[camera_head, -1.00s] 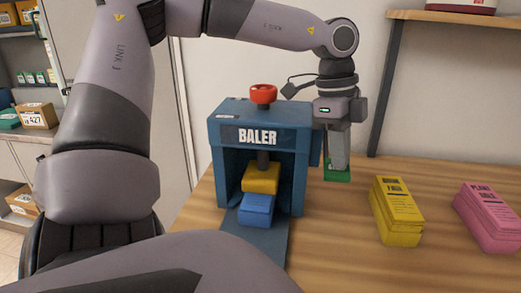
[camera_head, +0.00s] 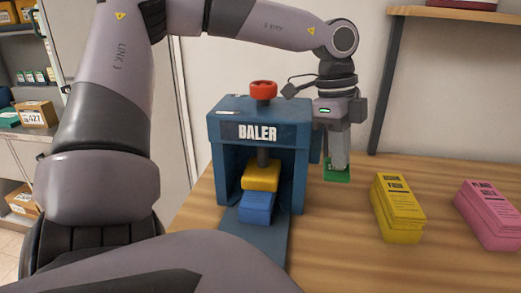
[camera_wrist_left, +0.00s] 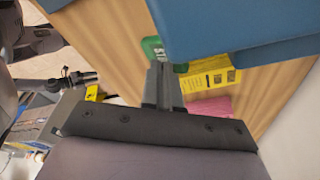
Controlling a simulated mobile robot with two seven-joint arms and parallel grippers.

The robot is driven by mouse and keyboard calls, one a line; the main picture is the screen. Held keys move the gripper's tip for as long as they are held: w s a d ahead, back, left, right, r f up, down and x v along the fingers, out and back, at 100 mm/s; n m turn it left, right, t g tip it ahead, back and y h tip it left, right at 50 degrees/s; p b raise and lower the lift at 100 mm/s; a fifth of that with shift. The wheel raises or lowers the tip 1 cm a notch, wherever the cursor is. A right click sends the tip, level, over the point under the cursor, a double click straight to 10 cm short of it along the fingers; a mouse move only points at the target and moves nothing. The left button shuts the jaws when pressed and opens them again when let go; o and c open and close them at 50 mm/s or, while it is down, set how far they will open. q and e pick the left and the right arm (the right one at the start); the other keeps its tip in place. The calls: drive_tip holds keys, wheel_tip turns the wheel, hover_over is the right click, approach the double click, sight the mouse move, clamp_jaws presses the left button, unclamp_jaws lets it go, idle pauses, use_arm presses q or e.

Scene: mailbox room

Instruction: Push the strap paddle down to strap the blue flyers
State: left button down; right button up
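The blue baler (camera_head: 225,160) stands on the wooden table. Its yellow press block (camera_head: 262,174) sits on or just above the blue flyers (camera_head: 256,209), whose front end sticks out below it.
A yellow flyer stack (camera_head: 397,210) and a pink flyer stack (camera_head: 488,215) lie on the table to the right. A red handle (camera_head: 263,90) tops the baler. A wall shelf (camera_head: 455,17) hangs at upper right.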

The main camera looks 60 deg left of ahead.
use_arm(q)
wheel_tip(320, 180, up, 5)
drive_tip(key=p, duration=0.3)
drive_tip(key=shift+f, duration=0.2)
wheel_tip(320, 180, up, 6)
drive_tip(key=p, duration=0.5)
drive_tip(key=shift+r, duration=0.25)
